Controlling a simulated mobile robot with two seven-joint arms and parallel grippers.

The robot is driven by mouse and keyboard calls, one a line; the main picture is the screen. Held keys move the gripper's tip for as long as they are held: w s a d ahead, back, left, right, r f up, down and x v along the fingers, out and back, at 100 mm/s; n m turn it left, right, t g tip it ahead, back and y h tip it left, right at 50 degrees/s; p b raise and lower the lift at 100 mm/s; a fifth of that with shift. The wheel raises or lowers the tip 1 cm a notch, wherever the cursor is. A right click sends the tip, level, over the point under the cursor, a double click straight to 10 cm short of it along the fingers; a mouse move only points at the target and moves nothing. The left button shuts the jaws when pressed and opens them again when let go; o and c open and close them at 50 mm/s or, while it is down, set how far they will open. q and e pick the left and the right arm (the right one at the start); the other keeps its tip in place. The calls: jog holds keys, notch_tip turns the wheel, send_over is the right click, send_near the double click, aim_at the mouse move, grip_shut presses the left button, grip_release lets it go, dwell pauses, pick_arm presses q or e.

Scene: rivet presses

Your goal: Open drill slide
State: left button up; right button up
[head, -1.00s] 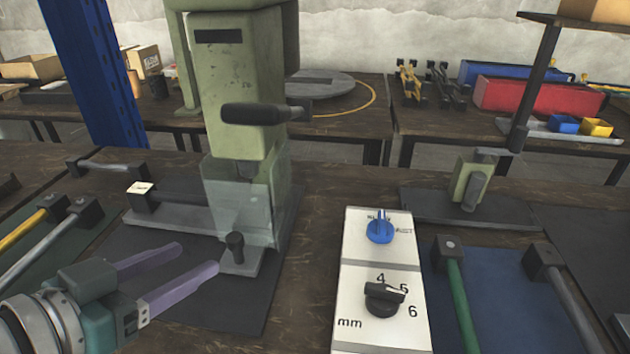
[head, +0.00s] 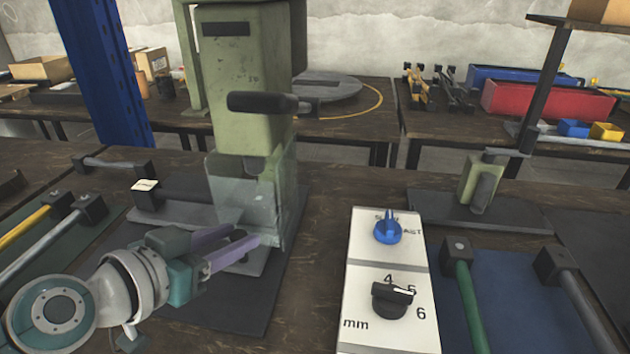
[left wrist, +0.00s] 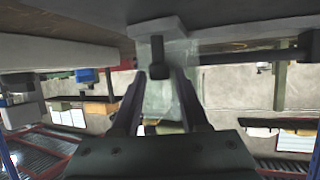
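The green press (head: 245,100) stands upright with a clear guard (head: 245,195) low at its front. Its grey slide plate (head: 252,264) lies at the base and carries a short dark upright knob (head: 238,236). My left gripper (head: 246,236) is open, with purple fingers on either side of the knob. In the left wrist view the dark knob (left wrist: 158,68) shows between the fingertips (left wrist: 158,76), with a gap visible on both sides. The fingers partly hide the knob and plate in the head view. My right gripper is not in view.
A white control box (head: 388,280) with a blue knob (head: 388,230) and a black dial (head: 391,298) stands right of the press. Yellow and grey handled bars lie at left. A smaller green fixture (head: 483,182) stands at right. A blue post (head: 98,70) rises behind left.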

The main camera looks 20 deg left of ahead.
pick_arm(q)
grip_shut()
jog(key=shift+s, duration=0.1)
dwell(1.0)
